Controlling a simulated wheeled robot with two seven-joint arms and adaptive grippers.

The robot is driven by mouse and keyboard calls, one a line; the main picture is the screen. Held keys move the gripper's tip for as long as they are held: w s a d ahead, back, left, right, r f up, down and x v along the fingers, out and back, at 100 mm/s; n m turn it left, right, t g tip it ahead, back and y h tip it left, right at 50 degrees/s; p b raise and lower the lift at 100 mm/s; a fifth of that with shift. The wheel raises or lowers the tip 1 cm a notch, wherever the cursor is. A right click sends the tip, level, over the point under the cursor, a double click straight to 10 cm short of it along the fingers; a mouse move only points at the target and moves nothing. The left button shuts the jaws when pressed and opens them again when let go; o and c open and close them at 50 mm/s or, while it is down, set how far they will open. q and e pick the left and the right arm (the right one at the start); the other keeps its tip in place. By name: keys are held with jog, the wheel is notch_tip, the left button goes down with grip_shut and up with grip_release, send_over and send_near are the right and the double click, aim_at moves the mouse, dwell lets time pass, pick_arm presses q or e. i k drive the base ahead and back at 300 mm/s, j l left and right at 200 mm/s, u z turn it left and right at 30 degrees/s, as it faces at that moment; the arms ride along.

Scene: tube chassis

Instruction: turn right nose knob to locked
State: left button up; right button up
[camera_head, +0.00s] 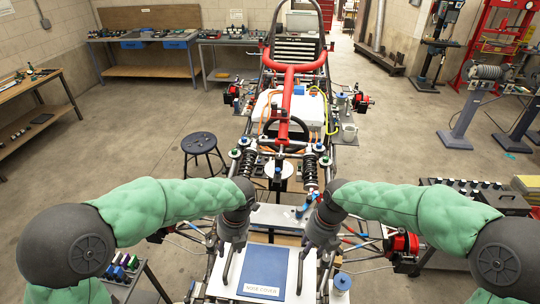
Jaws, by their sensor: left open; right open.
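The white nose panel (311,284) lies at the bottom centre, with a blue plate (264,268) and a label that seems to read "NOSE COVER". A white, blue-topped round part (342,283) sits just right of the panel. It may be the right nose knob; its locked or unlocked position cannot be made out. My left gripper (222,268) is open and points down over the panel's left side. My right gripper (313,274) is open and points down over its right side, left of the blue-topped part. Neither gripper visibly holds anything.
The tube chassis (291,68) extends away behind the panel, with a steering wheel (283,134) and coil shocks (310,168). A black stool (199,142) stands left. A low parts bench (467,190) is right, and a small rack (121,270) is lower left.

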aim_at(210, 244)
jog(key=k, duration=1)
